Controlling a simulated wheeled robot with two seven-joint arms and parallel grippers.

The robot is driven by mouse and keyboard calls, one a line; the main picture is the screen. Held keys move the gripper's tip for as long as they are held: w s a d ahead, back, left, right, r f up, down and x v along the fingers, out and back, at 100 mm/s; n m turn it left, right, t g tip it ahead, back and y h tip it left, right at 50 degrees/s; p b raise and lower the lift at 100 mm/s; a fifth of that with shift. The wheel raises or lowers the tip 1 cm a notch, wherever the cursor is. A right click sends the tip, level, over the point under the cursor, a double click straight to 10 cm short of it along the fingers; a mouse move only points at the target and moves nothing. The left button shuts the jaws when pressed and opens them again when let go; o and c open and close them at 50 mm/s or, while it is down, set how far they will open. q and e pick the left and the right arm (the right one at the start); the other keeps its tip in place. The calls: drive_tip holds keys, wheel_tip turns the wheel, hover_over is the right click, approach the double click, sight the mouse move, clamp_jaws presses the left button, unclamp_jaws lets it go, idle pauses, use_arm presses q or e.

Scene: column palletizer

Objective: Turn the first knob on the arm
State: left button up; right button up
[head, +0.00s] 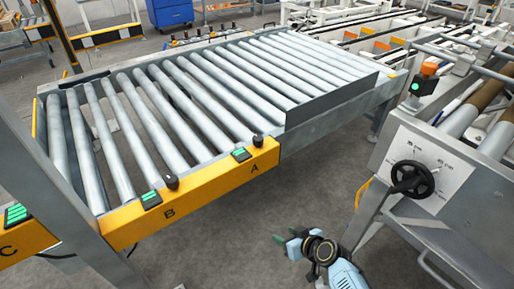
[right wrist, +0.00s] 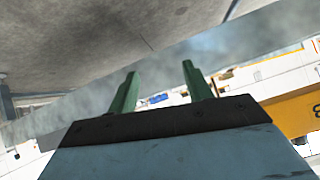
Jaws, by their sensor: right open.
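A yellow panel (head: 210,193) runs along the front of the roller conveyor, lettered A and B. A small black knob (head: 258,140) stands on its top edge near A, and another black knob (head: 171,182) stands near B. My right gripper (head: 288,243) is low in front of the panel, below and right of both knobs and apart from them. Its two green fingers are spread and empty in the right wrist view (right wrist: 161,85). No knob can be made out clearly in that view. My left gripper is not in the head view.
A metal machine at the right carries a black handwheel (head: 412,179) and a lit green button (head: 415,87). The roller conveyor (head: 190,95) fills the upper middle. Another yellow panel (head: 25,243) marked C is at lower left. Grey floor (head: 230,240) lies clear between.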

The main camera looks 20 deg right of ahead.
drive_tip(key=w+r+n+t+y+b, duration=0.15)
drive_tip(key=w+r+t, duration=0.4)
drive_tip(key=r, duration=0.85)
drive_tip(key=n+t+y, duration=0.1)
drive_tip(key=n+y, duration=0.1)
approach(262, 141)
drive_tip(key=shift+m+t, duration=0.25)
drive_tip(key=b+x, duration=0.1)
drive_tip(key=x, duration=0.9)
drive_tip(key=shift+w+a+f, duration=0.1)
drive_tip(key=shift+w+a, duration=0.15)
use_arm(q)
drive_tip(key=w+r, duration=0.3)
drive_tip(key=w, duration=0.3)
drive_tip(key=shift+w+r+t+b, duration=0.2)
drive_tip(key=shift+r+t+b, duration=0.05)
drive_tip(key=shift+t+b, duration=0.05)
use_arm(e)
drive_tip(key=shift+w+a, duration=0.25)
drive_tip(key=shift+w, duration=0.25)
drive_tip(key=c, duration=0.8)
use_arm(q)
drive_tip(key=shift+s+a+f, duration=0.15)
use_arm(e)
drive_tip(key=shift+c, duration=0.7)
